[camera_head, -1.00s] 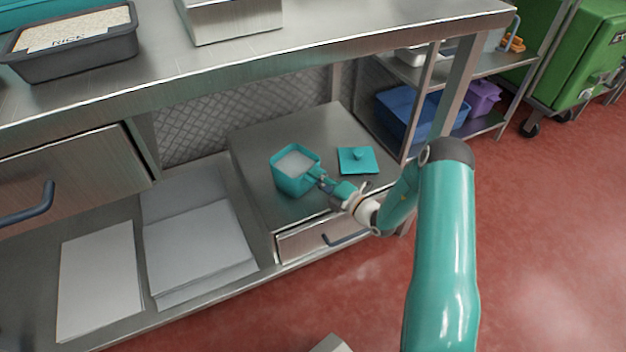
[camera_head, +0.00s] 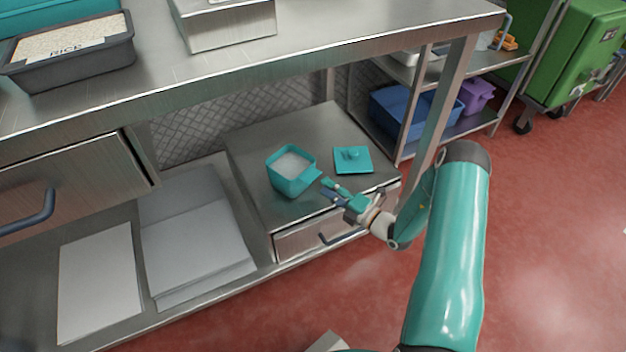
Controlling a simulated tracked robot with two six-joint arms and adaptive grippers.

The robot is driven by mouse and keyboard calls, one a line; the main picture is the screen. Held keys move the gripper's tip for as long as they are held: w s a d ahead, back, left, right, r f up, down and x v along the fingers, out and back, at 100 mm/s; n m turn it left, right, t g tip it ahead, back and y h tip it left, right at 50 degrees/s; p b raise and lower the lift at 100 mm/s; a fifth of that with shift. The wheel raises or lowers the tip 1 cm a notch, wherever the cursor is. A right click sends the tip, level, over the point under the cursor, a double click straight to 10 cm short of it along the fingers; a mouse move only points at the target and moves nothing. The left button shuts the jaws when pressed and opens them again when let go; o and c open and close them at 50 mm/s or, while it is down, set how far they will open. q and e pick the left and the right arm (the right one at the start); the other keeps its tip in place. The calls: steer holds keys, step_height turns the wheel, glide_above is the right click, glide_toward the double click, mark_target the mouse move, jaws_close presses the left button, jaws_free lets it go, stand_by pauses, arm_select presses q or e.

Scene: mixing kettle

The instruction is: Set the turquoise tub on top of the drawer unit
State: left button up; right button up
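The turquoise tub (camera_head: 289,181) stands upright on top of the drawer unit (camera_head: 248,149), with pale contents showing through its open top. A small tab sticks out from its right side. A turquoise lid (camera_head: 352,160) with a knob lies on the unit to the right of the tub. My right gripper (camera_head: 329,189) is just right of the tub's tab, its fingers apart and nothing between them. It looks clear of the tub. My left gripper is not in view.
The steel worktop (camera_head: 330,62) overhangs the drawer unit, and a table leg (camera_head: 446,105) stands to its right. White boards (camera_head: 195,252) lie on the lower shelf at left. A blue bin (camera_head: 400,112) and a purple bin (camera_head: 477,97) sit on the rack behind.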

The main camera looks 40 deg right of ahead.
steer(key=s+p, duration=0.1)
steer(key=s, duration=0.5)
steer(key=s+a+f+n+g+y, duration=0.2)
steer(key=a+n+g+y, duration=0.2)
steer(key=a+n, duration=0.3)
steer(key=s+a+f+n+g+y, duration=0.1)
steer(key=s+a+n+g+y, duration=0.2)
steer(key=a, duration=0.6)
steer(key=s+a+f+n+g+y, duration=0.2)
steer(key=a+n+g+y, duration=0.25)
steer(key=a+n, duration=0.3)
steer(key=s+a+f+n+g+h, duration=0.25)
steer(key=s+n+g, duration=0.3)
steer(key=n, duration=0.35)
steer(key=s+a+f+n+g+h, duration=0.2)
steer(key=s+f+n+g+h, duration=0.15)
steer(key=s+n, duration=0.4)
steer(key=w+a+n+t+h, duration=0.3)
steer(key=w+n, duration=0.4)
steer(key=n, duration=0.9)
steer(key=shift+w+f+h, duration=0.25)
steer(key=shift+w+h, duration=0.05)
steer(key=shift+h, duration=0.25)
steer(key=shift+r, duration=0.1)
